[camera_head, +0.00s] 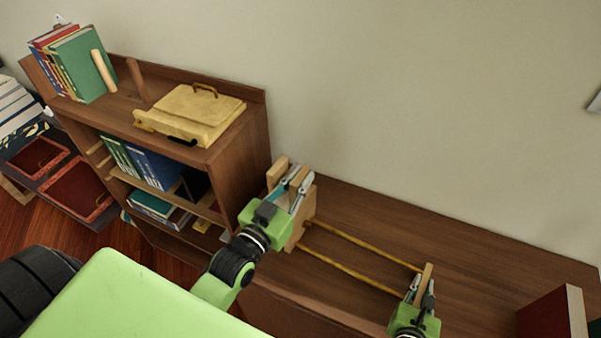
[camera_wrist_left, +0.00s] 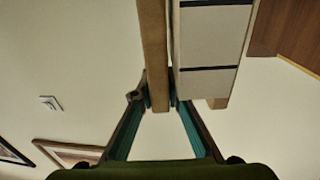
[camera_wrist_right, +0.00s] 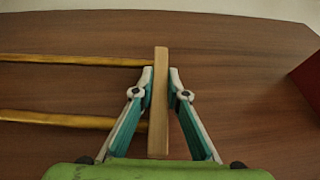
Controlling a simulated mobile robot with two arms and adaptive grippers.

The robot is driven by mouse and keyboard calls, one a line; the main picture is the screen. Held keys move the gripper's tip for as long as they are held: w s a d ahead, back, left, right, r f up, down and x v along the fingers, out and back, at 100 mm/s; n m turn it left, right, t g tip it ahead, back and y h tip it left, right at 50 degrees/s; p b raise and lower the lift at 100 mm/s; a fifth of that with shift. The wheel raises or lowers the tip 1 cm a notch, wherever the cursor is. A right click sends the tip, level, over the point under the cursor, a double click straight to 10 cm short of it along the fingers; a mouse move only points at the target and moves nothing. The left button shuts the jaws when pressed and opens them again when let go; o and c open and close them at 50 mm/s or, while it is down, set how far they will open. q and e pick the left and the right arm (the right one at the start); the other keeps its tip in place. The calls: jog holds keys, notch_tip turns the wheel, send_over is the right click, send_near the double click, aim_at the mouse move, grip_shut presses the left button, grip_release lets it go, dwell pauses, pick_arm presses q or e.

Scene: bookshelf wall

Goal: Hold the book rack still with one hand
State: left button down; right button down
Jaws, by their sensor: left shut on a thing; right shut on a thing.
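The book rack is a wooden rack with two long yellowish rails (camera_head: 362,246) lying over the brown shelf top, with an upright wooden end at each side. My left gripper (camera_head: 296,185) is shut on an upright board (camera_wrist_left: 156,50) of the rack's left end. A pale panel with dark lines (camera_wrist_left: 208,50) stands beside that board in the left wrist view. My right gripper (camera_head: 421,287) is shut on the narrow right end plate (camera_wrist_right: 159,100); its fingers are on both sides of it. The rails show left of that plate in the right wrist view. No books stand between the ends.
A taller bookcase (camera_head: 237,160) stands at the left, with a yellow box (camera_head: 192,113) and several upright books (camera_head: 84,66) on top. A dark red book (camera_head: 552,316) is on the low shelf top (camera_head: 480,265) at the right. The shelf top behind the rack is bare.

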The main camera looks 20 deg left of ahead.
pick_arm(q)
jog(key=shift+d, duration=0.15)
jog(key=s+d, duration=0.1)
jog(key=d, duration=1.4)
jog(key=shift+s+d+f, duration=0.25)
jog(key=shift+s+d, duration=0.1)
dwell(0.5)
jog(key=c, duration=1.8)
grip_release()
jog(key=shift+r, duration=0.15)
jog(key=shift+m+h, duration=0.5)
jog(key=shift+m, duration=0.4)
jog(key=shift+s+a+f, duration=0.15)
jog(key=shift+s+a, duration=0.35)
jog(key=shift+s, duration=0.85)
jog(key=shift+s+a+f, duration=0.15)
jog(key=shift+s+a, duration=0.35)
jog(key=shift+s, duration=0.8)
jog(key=shift+s+a+f, duration=0.15)
jog(key=shift+s+a, duration=0.35)
jog(key=shift+s, duration=0.85)
